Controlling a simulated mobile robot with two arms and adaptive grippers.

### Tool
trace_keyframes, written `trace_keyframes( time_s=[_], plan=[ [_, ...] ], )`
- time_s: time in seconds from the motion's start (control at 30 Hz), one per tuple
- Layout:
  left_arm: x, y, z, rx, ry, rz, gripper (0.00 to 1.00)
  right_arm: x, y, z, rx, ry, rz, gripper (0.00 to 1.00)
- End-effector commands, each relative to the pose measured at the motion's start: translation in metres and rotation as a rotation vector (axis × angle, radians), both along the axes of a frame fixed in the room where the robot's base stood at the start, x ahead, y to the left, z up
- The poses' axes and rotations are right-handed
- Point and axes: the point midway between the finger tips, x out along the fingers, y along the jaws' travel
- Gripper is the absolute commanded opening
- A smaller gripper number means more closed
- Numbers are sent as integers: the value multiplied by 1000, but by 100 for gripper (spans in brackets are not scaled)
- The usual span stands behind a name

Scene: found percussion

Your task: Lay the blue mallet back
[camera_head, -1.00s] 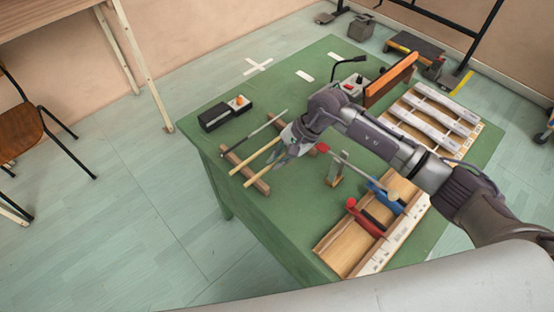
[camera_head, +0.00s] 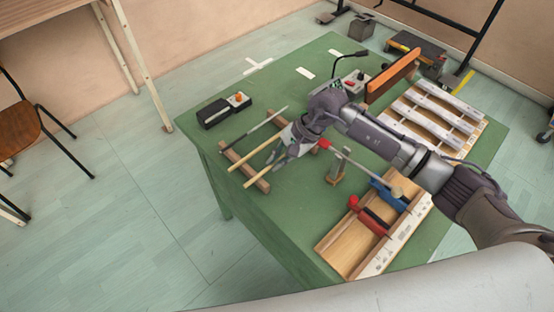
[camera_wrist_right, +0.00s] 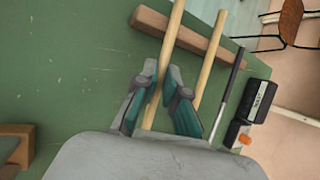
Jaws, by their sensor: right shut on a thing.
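My right gripper (camera_head: 280,158) is low over the green table (camera_head: 290,220), at the wooden rest bar (camera_head: 232,157). It is shut on a pale wooden stick (camera_head: 266,166), the one nearest the table's front. In the right wrist view the gripper (camera_wrist_right: 163,92) has its fingers around this stick (camera_wrist_right: 172,35), which crosses over the bar (camera_wrist_right: 197,42). I cannot tell whether it touches the bar. A second pale stick (camera_wrist_right: 212,62) and a dark stick (camera_wrist_right: 229,85) lie beside it. No blue mallet head shows; the held stick's other end is hidden by my gripper. My left gripper is not in view.
A black box with an orange knob (camera_head: 222,111) stands beyond the sticks. A wooden tray (camera_head: 340,246) with red and blue handled things is at the front right. A slatted rack (camera_head: 440,108) lies behind.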

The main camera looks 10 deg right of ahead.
Motion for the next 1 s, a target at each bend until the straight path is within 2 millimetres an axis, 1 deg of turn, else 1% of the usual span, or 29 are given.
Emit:
trace_keyframes(
  time_s=[0.23, 0.53, 0.57, 0.6, 0.73, 1.0],
  plan=[
    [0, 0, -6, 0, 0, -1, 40, 0, 0, -3, 0, -1, 1, 0],
    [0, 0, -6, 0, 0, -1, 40, 0, 0, -3, 0, 0, 0, 0],
    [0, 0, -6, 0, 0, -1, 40, 0, 0, -3, 0, 1, -1, 11],
    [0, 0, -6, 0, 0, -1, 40, 0, 0, -3, 0, 1, -1, 18],
    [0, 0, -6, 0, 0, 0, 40, 0, 0, -3, 0, 1, -1, 39],
    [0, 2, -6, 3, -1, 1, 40, 0, 0, -3, -1, 0, -1, 39]
  ],
)
